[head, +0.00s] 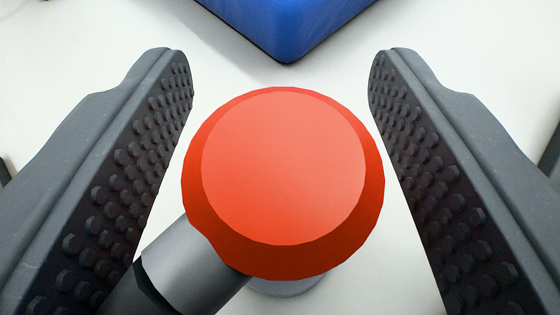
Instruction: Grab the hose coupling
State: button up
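One red, round-topped piece (284,165) fills the middle of the head view, with a grey metal cylinder (195,268) coming out of its lower left side and a grey round part showing below it. I take this to be the hose coupling. My gripper (281,75) is open, with one dark studded finger on each side of the red top. A gap shows at the right finger; at the left, the finger's lower part comes close to the grey cylinder, and I cannot tell whether they touch.
A blue object (288,25) with a corner pointing toward me lies at the top of the view. The white surface (225,65) around the red piece is otherwise mostly clear. Small dark bits show at the left and right edges, too cut off to identify.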

jog(key=c, duration=1)
jog(key=shift+o, duration=0.2)
